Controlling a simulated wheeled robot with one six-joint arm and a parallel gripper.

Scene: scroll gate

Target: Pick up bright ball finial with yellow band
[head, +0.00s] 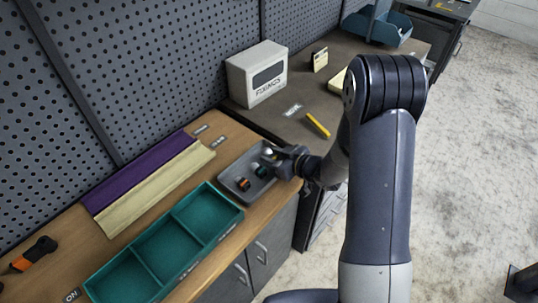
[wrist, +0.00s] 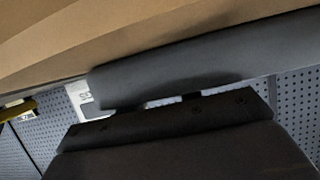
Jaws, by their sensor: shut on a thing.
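My gripper (head: 270,156) is at the far end of the small grey tray (head: 228,180), just over its right side. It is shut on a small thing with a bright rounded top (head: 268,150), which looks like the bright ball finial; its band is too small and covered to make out. Two dark small pieces stay in the tray: one with an orange band (head: 243,184) and one with a green band (head: 260,170). In the wrist view the dark gripper body (wrist: 170,135) fills the lower part, and the held thing is not clearly seen.
A teal tray with three empty compartments (head: 217,186) stands left of the grey tray. Purple (head: 140,173) and cream cloth strips (head: 160,190) lie behind it. A white box (head: 257,72) and a yellow marker (head: 317,125) are on the darker bench. Pegboard rises behind.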

